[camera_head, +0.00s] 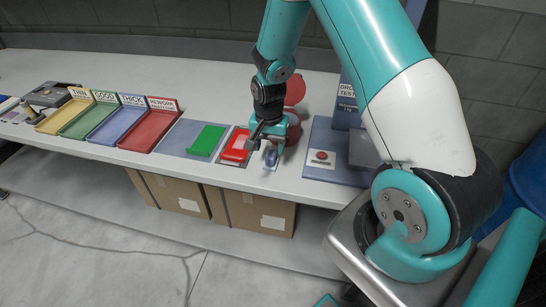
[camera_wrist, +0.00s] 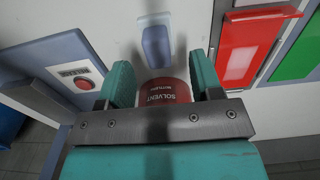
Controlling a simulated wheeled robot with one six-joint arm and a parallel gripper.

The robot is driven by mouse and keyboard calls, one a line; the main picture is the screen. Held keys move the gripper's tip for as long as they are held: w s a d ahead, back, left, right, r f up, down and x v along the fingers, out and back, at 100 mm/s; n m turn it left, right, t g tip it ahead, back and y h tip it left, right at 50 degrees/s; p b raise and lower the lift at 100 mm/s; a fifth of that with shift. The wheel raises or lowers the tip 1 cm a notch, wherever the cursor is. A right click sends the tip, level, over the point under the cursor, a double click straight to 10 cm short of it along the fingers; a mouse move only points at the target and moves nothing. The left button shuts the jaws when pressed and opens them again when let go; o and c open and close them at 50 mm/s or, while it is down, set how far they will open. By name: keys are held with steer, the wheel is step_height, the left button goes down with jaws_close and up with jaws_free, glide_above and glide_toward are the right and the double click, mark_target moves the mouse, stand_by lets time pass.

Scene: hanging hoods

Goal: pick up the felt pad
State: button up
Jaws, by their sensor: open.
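A small blue-grey block (camera_wrist: 156,46) lies on a white card near the table's front edge; it also shows in the head view (camera_head: 271,157). It looks most like the felt pad, but I cannot confirm its material. My gripper (camera_wrist: 160,82) is open and empty, with its two teal fingers apart. In the head view my gripper (camera_head: 268,137) is low over the table, just behind the block. The block lies beyond the fingertips, not between them. A red container labelled SOLVENT (camera_wrist: 165,92) shows between the fingers in the wrist view, partly hidden by the gripper.
A red button (camera_head: 321,156) on a grey-blue base stands right of my gripper. A red tray (camera_head: 236,147) and a green piece (camera_head: 207,140) are to its left. Labelled yellow, green, blue and red trays (camera_head: 150,132) stand farther left. Cardboard boxes (camera_head: 258,213) are under the table.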

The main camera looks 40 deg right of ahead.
mark_target(271, 154)
steer(key=shift+d+f+p, duration=0.15)
steer(key=shift+f+p, duration=0.15)
steer(key=shift+f, duration=0.8)
steer(key=shift+d+f+p, duration=0.1)
steer(key=shift+f+p, duration=0.2)
steer(key=shift+f, duration=0.8)
steer(key=c, duration=1.1)
steer(key=shift+r, duration=0.15)
step_height(271, 154, up, 20)
steer(key=b, duration=0.3)
steer(key=o, duration=0.4)
steer(key=shift+c, duration=1.2)
